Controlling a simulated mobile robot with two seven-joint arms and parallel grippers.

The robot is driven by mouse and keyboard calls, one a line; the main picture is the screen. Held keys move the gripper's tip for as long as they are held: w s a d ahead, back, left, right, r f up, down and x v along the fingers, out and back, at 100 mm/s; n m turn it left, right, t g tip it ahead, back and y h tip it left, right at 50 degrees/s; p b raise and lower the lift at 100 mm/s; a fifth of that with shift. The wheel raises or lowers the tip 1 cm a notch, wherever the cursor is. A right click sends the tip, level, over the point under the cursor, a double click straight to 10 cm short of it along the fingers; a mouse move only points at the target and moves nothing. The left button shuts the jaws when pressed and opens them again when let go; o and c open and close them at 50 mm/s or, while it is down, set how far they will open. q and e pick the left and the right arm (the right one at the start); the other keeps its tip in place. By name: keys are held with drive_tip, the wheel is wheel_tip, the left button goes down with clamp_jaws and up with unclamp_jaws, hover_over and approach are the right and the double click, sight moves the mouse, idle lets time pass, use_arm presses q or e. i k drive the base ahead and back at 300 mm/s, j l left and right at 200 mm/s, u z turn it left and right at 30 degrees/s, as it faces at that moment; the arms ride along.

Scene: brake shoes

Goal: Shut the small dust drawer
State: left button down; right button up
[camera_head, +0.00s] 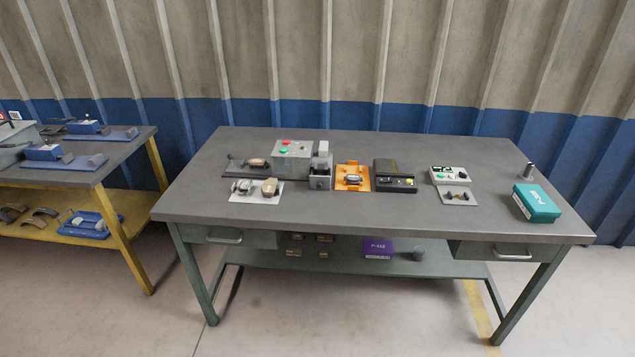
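A small grey block-shaped unit (320,182) stands near the middle of the grey workbench, with a darker front face. It may hold the small dust drawer, but it is too small to tell whether a drawer there is open. It stands by a grey control box (292,158) with a green and a red button. Under the bench top are a left drawer (260,239) and a right drawer (476,251), each with a pale handle; both look about flush with the bench front. Neither of my grippers is in view.
The workbench (400,221) has a clear front strip. On it are an orange fixture (345,172), a black device (393,170), a grey plate (457,201) with small parts, and a teal box (536,203). A purple box (378,249) sits on the lower shelf. Another bench (85,173) stands left.

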sight(319, 180)
drive_tip(key=i+l, duration=0.2)
drive_tip(key=i, duration=0.2)
drive_tip(key=i+l, duration=0.2)
drive_tip(key=i, duration=0.15)
drive_tip(key=i+l, duration=0.15)
drive_tip(key=i, duration=0.25)
drive_tip(key=u, duration=0.05)
